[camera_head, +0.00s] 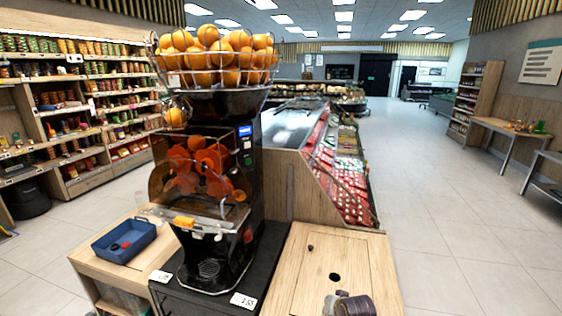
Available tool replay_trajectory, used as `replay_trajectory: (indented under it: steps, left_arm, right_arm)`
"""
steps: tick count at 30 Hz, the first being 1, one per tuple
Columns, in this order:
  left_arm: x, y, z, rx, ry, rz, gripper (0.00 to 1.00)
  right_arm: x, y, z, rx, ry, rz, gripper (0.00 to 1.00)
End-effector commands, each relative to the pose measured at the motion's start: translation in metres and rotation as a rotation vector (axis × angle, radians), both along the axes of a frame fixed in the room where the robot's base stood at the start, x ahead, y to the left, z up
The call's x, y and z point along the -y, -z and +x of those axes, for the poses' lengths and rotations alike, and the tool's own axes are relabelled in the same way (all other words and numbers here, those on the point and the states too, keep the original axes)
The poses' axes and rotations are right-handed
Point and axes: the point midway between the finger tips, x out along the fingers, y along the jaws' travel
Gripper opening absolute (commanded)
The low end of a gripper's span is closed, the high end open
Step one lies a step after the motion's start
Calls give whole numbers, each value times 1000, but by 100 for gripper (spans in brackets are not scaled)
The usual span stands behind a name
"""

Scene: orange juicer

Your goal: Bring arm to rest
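Neither of my grippers can be made out in the head view, and no arm is clearly visible. The orange juicer (248,215) stands upright on a dark stand left of centre. Its wire basket at the top is full of oranges (222,55). Orange-red pressing parts (200,168) show behind its clear front. An orange tap (184,222) sits low on the front, above a drip grate (208,268).
A blue tray (104,250) with small red and dark items sits on the wooden counter at left. A wooden counter (358,255) with a dark hole stands at right. A dark rounded object (355,306), unidentifiable, is at the bottom edge. Open floor (455,230) lies right.

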Motion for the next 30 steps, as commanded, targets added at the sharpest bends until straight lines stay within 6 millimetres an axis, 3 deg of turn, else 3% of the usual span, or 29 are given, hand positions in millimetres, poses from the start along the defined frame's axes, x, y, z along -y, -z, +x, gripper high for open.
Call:
replay_trajectory:
  steps: [10, 21, 30]
  left_arm:
    - [-2, 0, 0, -1, 1, 2, 27]
    - [7, 0, 0, -1, -2, -7, 27]
    - [9, 0, 0, 0, -4, -10, 27]
  right_arm:
    - [26, 4, -90, -99, -98, -115, 0]
    - [47, -11, -184, -206, -222, -224, 0]
    - [57, -26, -235, -266, -299, -278, 0]
